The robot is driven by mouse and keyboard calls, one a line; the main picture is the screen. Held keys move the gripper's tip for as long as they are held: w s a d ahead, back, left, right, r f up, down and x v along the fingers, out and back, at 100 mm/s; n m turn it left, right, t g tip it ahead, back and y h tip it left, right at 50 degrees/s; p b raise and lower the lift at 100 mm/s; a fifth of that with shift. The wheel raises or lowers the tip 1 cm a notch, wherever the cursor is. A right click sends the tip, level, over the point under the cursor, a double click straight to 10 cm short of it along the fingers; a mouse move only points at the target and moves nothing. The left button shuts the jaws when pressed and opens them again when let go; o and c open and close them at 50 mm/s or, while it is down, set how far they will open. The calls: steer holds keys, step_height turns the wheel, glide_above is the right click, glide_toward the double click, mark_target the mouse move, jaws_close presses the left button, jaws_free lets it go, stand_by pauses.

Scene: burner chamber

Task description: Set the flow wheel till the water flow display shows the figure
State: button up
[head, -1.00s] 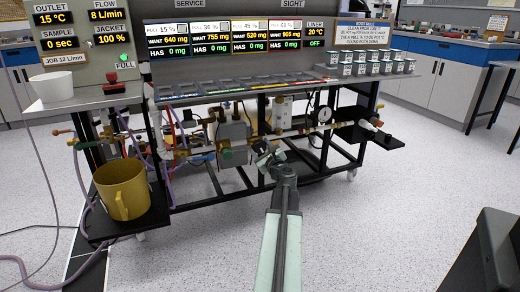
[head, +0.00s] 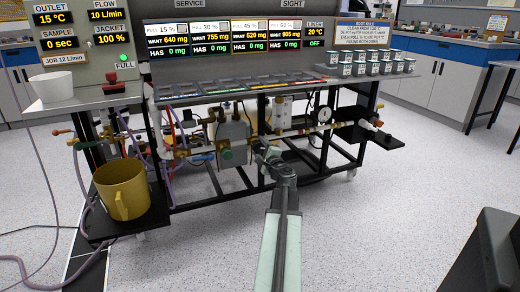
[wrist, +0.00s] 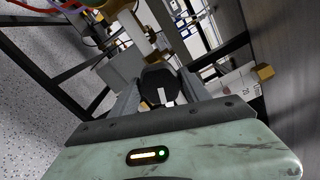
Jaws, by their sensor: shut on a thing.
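The water flow display (head: 105,15) at the top left of the head view reads 10 L/min. The label below (head: 66,62) reads JOB 12 L/min. My gripper (head: 266,150) reaches in among the pipework under the bench. In the wrist view my gripper (wrist: 160,92) is shut on a dark, faceted wheel (wrist: 160,77) with a white mark on its face. I take it to be the flow wheel. The gripper and arm hide the wheel in the head view.
A grey box (head: 234,142) and pipes with valves stand left of my gripper. A pressure gauge (head: 324,114) is to the right. A yellow jug (head: 121,189) stands on a low shelf at left. The floor in front is clear.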

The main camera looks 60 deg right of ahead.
steer(key=shift+w+n, duration=0.15)
steer(key=shift+n, duration=0.85)
steer(key=o, duration=1.4)
steer(key=v, duration=0.8)
